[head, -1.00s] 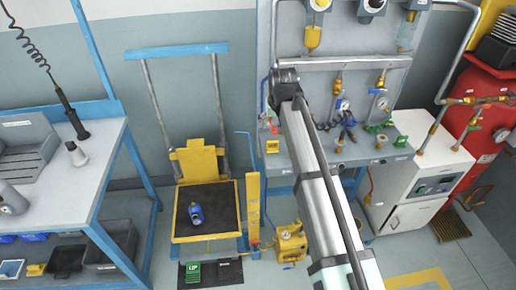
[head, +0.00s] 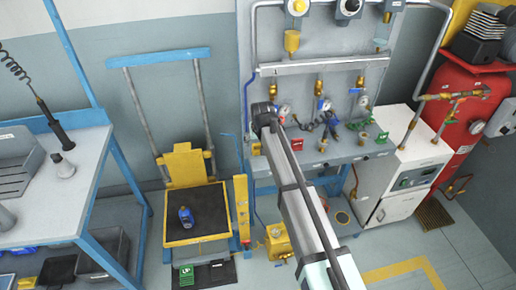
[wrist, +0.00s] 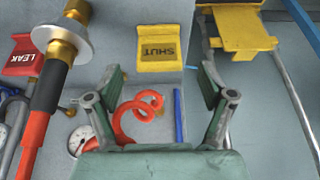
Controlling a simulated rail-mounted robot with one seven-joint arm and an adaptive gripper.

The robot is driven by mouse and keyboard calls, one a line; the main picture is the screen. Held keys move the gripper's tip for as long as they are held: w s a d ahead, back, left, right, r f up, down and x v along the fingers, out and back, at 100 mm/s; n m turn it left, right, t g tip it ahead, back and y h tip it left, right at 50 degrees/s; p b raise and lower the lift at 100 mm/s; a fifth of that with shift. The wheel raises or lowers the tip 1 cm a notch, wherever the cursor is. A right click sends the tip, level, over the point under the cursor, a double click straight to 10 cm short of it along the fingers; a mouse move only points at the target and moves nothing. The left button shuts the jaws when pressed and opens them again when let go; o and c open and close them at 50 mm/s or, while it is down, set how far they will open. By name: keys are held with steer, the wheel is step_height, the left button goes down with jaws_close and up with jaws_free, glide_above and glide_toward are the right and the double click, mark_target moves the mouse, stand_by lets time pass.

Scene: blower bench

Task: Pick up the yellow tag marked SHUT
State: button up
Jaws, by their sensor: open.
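The yellow tag marked SHUT (wrist: 158,50) lies on a grey surface in the wrist view, its lettering upside down. In the head view a small yellow patch that looks like this tag (head: 256,149) shows just left of my arm. My gripper (wrist: 161,80) is open and empty, its two green fingers spread left and right. In the wrist picture the tag appears just above the gap between the fingertips, apart from both. In the head view my arm's far end shows, but the fingers cannot be made out.
A red tag marked LEAK (wrist: 20,62) lies left of the yellow one. A red hose with a brass fitting (wrist: 62,45) stands close on the left. An orange coiled hose (wrist: 135,115) and a blue rod (wrist: 178,117) show between the fingers. A yellow lift platform (head: 195,212) stands left of the bench.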

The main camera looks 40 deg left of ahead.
mark_target(258, 144)
steer(key=shift+p+x, duration=0.5)
steer(key=shift+x, duration=1.35)
steer(key=shift+d, duration=0.15)
steer(key=c, duration=1.1)
steer(key=shift+r, duration=0.15)
steer(key=shift+c, duration=0.2)
